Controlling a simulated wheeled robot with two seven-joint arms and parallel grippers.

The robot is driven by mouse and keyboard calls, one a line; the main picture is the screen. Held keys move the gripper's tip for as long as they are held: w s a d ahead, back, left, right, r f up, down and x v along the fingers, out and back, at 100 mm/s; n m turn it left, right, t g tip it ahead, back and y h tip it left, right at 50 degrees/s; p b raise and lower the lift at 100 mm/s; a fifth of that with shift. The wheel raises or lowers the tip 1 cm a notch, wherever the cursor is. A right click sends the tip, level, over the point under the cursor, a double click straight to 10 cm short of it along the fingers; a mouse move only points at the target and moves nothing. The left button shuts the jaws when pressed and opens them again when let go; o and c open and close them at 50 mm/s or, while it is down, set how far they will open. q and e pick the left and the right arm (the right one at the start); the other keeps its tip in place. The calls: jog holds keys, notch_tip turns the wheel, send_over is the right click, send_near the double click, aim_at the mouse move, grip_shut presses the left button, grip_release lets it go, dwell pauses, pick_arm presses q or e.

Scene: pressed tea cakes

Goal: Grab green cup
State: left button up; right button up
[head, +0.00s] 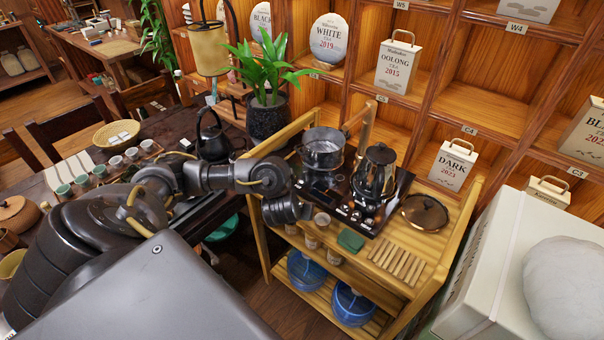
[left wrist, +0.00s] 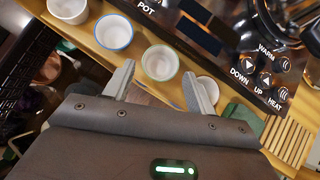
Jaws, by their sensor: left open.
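My left gripper (left wrist: 158,88) is open, its two pale fingers apart at the edge of the wooden cart's top. In the left wrist view a white cup with a green rim (left wrist: 160,62) stands just beyond the fingertips, roughly in line with the gap between them. A blue-rimmed cup (left wrist: 113,33) is to its left, and another pale cup (left wrist: 208,88) is partly hidden behind the right finger. In the head view my left gripper (head: 294,211) is over the cart's left side, its fingers hard to make out. My right gripper is not in view.
The wooden cart (head: 455,235) holds a black tea-brewing set (head: 365,210), a green block (head: 350,240), a round lid (head: 425,212) and a slatted rack (head: 397,263). A plain white cup (left wrist: 68,10) is at the upper left.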

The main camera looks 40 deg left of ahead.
pick_arm(q)
jog(key=b+x, duration=0.4)
jog(key=shift+d+f, duration=0.1)
jog(key=shift+f, duration=0.1)
jog(key=shift+w+a+f+b, duration=0.2)
jog(key=shift+w+f+b, duration=0.1)
jog(key=shift+w+b, duration=0.1)
jog(key=shift+r, duration=0.1)
jog(key=c, duration=0.7)
notch_tip(320, 180, up, 10)
jog(key=p, duration=0.7)
jog(key=shift+p, duration=0.4)
